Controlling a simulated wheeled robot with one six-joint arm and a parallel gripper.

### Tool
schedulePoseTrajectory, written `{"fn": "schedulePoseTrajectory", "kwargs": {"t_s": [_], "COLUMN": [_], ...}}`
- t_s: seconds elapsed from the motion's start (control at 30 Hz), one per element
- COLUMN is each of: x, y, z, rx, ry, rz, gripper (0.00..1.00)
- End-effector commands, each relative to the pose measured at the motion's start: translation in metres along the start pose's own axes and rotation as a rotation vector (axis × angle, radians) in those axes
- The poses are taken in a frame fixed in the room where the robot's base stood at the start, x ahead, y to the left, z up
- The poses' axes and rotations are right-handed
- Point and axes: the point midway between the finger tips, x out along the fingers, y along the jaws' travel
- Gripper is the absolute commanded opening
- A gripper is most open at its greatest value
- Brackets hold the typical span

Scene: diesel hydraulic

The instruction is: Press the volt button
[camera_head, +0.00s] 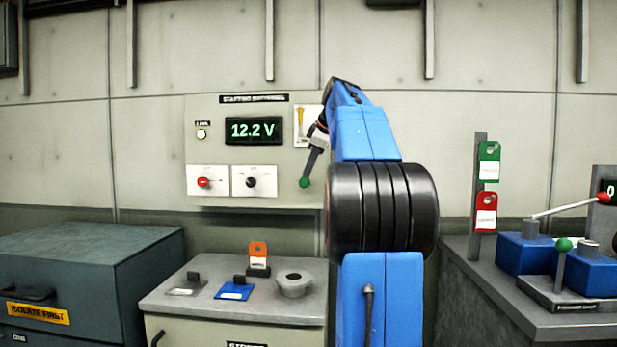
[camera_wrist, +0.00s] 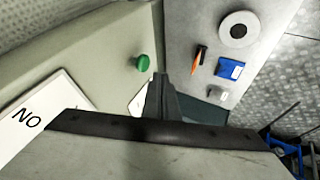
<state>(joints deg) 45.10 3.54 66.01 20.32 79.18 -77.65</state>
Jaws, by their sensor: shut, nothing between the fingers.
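The pale battery panel (camera_head: 290,170) on the wall has a lit display (camera_head: 253,130) reading 12.2 V. A small round pale button (camera_head: 201,134) sits under a small label left of the display; I cannot read the label for certain. My gripper (camera_wrist: 158,82) is shut and empty in the wrist view, with a green knob (camera_wrist: 142,62) ahead and left of its tip, apart from it. In the head view my arm reaches up to the panel's right side and hides part of it. The button is not visible in the wrist view.
A cabinet (camera_head: 165,302) below carries tags and a round grey fitting (camera_head: 294,284). A dark chest (camera_head: 75,260) stands left.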

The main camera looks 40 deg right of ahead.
Motion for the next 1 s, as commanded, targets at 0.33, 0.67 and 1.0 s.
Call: {"fn": "schedulePoseTrajectory", "kwargs": {"t_s": [0.33,0.67,1.0], "x": [-0.053,-0.062,-0.062], "y": [0.0,-0.001,-0.001], "z": [0.0,-0.001,-0.001], "rx": [0.0,-0.001,-0.001], "ry": [0.0,0.0,0.0], "rz": [0.002,0.001,0.001], "gripper": [0.0,0.0,0.0]}}
